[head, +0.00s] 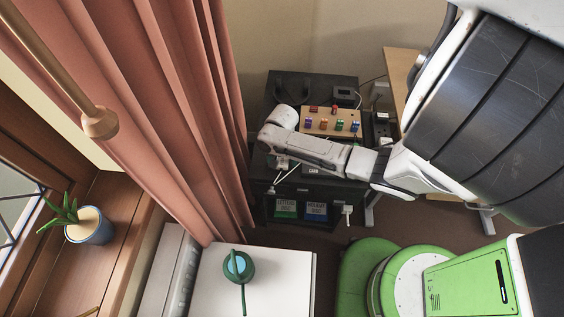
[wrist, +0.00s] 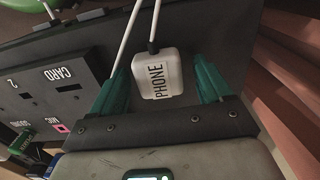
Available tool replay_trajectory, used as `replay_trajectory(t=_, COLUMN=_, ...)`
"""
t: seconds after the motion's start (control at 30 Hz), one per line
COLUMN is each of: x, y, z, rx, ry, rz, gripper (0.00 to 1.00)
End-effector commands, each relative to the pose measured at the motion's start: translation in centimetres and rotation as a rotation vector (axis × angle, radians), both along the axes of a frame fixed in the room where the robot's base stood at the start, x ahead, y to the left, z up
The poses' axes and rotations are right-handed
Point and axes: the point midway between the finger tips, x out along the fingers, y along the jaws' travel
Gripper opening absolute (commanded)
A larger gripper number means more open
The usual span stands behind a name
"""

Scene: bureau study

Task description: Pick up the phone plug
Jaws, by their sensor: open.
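The phone plug (wrist: 158,77) is a white block with the word PHONE on its side, in the middle of the wrist view. A dark-ended pale cable rises from its top. My gripper (wrist: 161,72) is open, with one teal finger on each side of the plug. The plug sits between the fingers, with a gap on the right; I cannot tell whether the left finger touches it. In the head view my arm reaches over the dark cabinet, and its gripper end is too small to make out clearly.
A dark panel marked CARD (wrist: 68,82) lies at left in the wrist view. A board with coloured blocks (head: 331,122) sits on the dark cabinet. A pink curtain (head: 190,110) hangs close at left. A white plug (head: 347,211) hangs at the cabinet's right front.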

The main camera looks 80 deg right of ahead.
Motion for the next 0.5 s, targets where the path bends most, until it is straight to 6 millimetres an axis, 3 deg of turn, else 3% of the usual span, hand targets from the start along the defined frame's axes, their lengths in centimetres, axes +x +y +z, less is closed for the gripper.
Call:
replay_trajectory(t=0.27, x=0.02, y=0.00, z=-0.26, rx=0.000, ry=-0.001, rz=0.000, gripper=0.79)
replay_trajectory(t=0.5, x=0.02, y=0.00, z=-0.25, rx=0.000, ry=-0.001, rz=-0.001, gripper=0.56)
